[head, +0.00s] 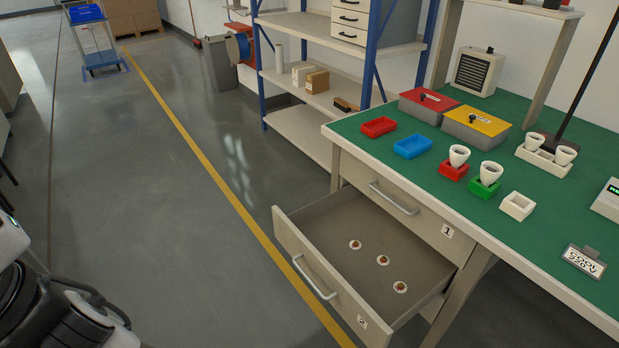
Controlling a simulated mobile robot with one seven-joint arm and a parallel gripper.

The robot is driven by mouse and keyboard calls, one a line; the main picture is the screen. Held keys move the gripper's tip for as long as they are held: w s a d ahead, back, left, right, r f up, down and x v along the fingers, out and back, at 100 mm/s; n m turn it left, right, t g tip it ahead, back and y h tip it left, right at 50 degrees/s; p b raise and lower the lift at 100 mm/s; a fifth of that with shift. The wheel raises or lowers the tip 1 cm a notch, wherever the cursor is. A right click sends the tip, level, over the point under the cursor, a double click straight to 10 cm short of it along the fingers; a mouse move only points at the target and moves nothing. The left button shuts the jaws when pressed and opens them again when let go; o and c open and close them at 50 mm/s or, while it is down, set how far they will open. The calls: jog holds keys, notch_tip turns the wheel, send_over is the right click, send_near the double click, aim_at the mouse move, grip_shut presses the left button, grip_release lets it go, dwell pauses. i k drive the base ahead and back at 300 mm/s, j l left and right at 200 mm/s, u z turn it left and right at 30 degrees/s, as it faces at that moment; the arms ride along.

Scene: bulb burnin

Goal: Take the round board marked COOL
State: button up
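Three small round boards lie flat and apart in an open lower drawer: a far-left one (355,244), a middle one (382,260) and a near-right one (400,287). Each has a pale rim and a reddish-brown centre. Their markings are too small to read, so I cannot tell which says COOL. The drawer (325,215) is pulled well out and carries a label with 2. My gripper is not in view; only parts of my own arm show at the lower left.
The closed drawer (365,200) marked 1 is above. The green bench top (465,215) holds red and blue trays, red-lidded and yellow-lidded boxes, bulbs in red and green holders, and an empty white holder (516,206). Blue-framed shelving stands behind. The floor (150,230) left of the drawer is clear.

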aim_at(383, 260)
jog(key=z, duration=1.45)
jog(key=i+u, duration=0.1)
jog(key=u, duration=0.3)
jog(key=i+l+u, duration=0.1)
jog(key=u, duration=0.25)
jog(key=l+u, duration=0.15)
jog(key=u, duration=0.25)
jog(key=i+l, duration=0.05)
